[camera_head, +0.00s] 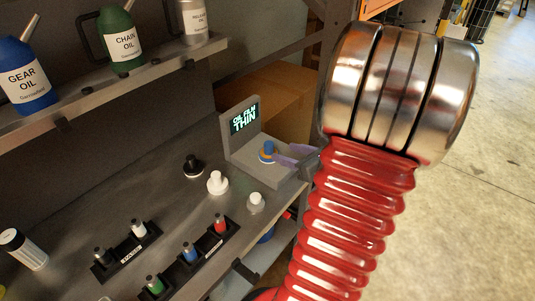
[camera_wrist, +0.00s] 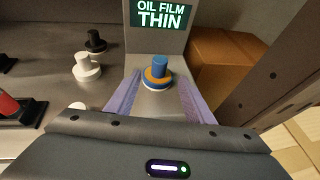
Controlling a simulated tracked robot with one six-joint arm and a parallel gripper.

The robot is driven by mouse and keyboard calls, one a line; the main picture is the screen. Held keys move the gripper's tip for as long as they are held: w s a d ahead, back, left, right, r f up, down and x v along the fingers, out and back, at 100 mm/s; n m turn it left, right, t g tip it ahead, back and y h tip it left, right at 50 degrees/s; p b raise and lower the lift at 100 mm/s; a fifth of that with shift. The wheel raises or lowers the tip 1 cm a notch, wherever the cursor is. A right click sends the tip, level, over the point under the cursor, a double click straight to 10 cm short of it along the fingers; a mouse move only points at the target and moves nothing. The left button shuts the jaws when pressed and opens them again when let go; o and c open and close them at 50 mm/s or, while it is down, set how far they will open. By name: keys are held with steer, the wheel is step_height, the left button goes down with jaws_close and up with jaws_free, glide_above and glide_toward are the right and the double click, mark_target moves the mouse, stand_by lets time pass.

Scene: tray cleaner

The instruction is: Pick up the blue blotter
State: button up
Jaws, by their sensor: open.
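A blue-handled blotter (camera_head: 267,150) with an orange band and a pale base stands upright on the grey stand (camera_head: 276,172), whose screen reads "OIL FILM THIN". In the wrist view the same blotter (camera_wrist: 158,73) stands ahead, between the lines of my purple fingers. My gripper (camera_wrist: 158,84) is open and empty, one finger to each side of the blotter's near side. In the head view my gripper (camera_head: 286,155) reaches in from the right, close beside the blotter; contact cannot be told. Another blue-topped piece (camera_head: 189,252) stands in the front rack.
White (camera_head: 217,183) and black (camera_head: 193,166) knobbed pieces and a smaller white one (camera_head: 256,202) stand left of and before the stand. The rack (camera_head: 207,254) also holds red and green pieces. Oil cans line the shelf (camera_head: 100,103) above. A cardboard box (camera_wrist: 225,62) is right of the stand.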

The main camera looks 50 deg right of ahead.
mark_target(272, 149)
steer(key=shift+x, duration=2.25)
steer(key=shift+x, duration=2.65)
steer(key=shift+c, duration=0.6)
steer(key=shift+s+a+f, duration=0.1)
jaws_close()
